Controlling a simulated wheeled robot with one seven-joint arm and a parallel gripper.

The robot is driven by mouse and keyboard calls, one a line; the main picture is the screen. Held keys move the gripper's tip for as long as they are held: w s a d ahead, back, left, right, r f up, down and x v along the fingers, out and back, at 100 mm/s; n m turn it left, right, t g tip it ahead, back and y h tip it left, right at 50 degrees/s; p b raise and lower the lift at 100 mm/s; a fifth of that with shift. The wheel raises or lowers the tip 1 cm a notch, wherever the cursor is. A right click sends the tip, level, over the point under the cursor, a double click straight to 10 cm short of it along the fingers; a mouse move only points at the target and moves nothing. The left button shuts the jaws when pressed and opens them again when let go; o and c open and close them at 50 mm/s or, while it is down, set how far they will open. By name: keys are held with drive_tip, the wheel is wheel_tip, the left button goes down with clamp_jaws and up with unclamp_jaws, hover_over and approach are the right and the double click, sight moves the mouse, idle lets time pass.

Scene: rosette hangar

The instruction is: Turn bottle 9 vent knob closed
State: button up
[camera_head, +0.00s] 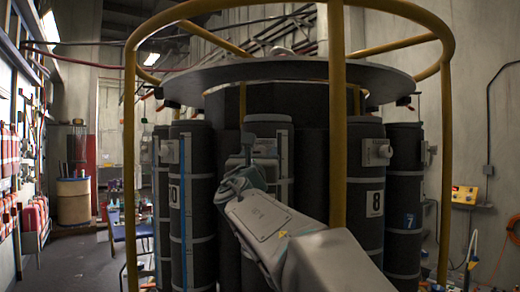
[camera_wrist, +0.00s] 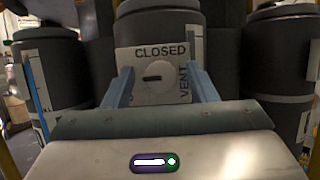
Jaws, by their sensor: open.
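The vent knob (camera_wrist: 160,76) is a pale round knob on a square plate (camera_wrist: 140,56) marked CLOSED along the top and VENT up the right side. A dark horizontal mark shows on the knob's left half. The plate is on a dark bottle (camera_wrist: 160,29), which stands between bottles 8 and 10 in the head view (camera_head: 266,124); its own number is hidden. My gripper (camera_wrist: 159,70) is open, with one blue finger on each side of the knob. I cannot tell whether the fingers touch it. In the head view my arm covers most of this bottle's front.
Bottle 8 (camera_head: 365,214) stands to the right with its own knob, and bottle 7 (camera_head: 403,244) is further right. Another bottle (camera_head: 191,140) stands to the left. A yellow tubular frame (camera_head: 338,120) rises in front of the bottles, close to my arm. A round grey plate (camera_head: 285,70) lies above them.

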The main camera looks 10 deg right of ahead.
drive_tip(key=shift+w, duration=0.15)
drive_tip(key=shift+c, duration=0.3)
drive_tip(key=c, duration=0.9)
